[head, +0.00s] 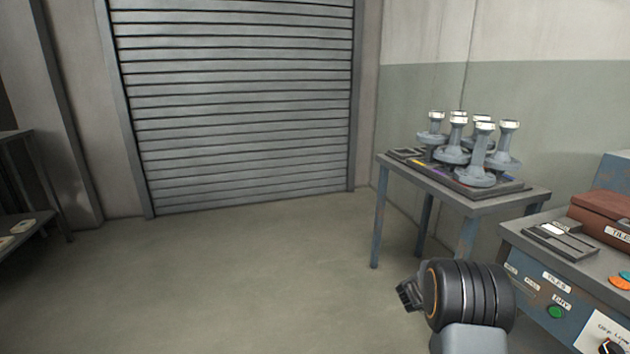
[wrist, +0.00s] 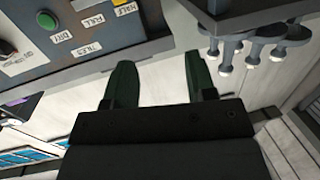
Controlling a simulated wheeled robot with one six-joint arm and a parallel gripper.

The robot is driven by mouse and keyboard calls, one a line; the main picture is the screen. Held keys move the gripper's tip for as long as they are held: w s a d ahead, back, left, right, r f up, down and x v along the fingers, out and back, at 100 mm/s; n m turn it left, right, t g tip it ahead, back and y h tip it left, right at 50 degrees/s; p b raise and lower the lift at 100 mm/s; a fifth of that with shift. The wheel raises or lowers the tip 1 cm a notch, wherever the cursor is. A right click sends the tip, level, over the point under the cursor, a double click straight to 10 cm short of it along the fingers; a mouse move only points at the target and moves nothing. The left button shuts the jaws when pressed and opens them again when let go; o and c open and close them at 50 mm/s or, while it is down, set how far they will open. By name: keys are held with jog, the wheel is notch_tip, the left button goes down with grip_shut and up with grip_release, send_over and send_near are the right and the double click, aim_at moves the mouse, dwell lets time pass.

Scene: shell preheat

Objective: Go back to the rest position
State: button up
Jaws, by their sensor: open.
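My gripper (head: 408,294) shows at the lower right of the head view, at the end of my dark arm joint, in front of the machine and low over the floor. In the wrist view its two dark green fingers (wrist: 162,88) stand apart with nothing between them. The gripper is open and touches nothing that I can see. Its fingers are small and partly hidden in the head view.
A machine (head: 530,287) with a green button and labels stands at the right. Behind it a table (head: 490,205) bears several grey pedestal-shaped pieces (head: 452,152). A shelf (head: 40,238) stands at the far left. The floor (head: 250,285) before the roller shutter (head: 235,100) is clear.

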jog(key=w+a+r+n+t+y+p, duration=0.1)
jog(key=a+r+n+t+y+p, duration=0.1)
jog(key=a+r+y+p, duration=0.3)
jog(key=w+a+r+n+t+p, duration=0.1)
jog(key=w+a+r+n+t, duration=0.15)
jog(key=r, duration=0.55)
jog(key=s+a+r+n+y+p, duration=0.2)
jog(key=s+a+r+y+p, duration=0.1)
jog(key=a+r+y+p, duration=0.25)
jog(key=s+a+r+n+y+p, duration=0.35)
jog(key=a+r, duration=0.25)
jog(key=a, duration=0.3)
jog(key=s+a+r+n+g+p, duration=0.1)
jog(key=s+a+r+g+p, duration=0.1)
jog(key=s, duration=0.6)
jog(key=s+a+r+n+g+y+p, duration=0.1)
jog(key=s+a+r+g+p, duration=0.1)
jog(key=s, duration=0.6)
jog(key=s+a+r+n+g+p, duration=0.2)
jog(key=s+r+g+p, duration=0.2)
jog(key=s+p, duration=0.2)
jog(key=shift+s+a+y, duration=0.2)
jog(key=shift+s+y, duration=0.2)
jog(key=shift+s, duration=0.55)
jog(key=shift+c, duration=0.8)
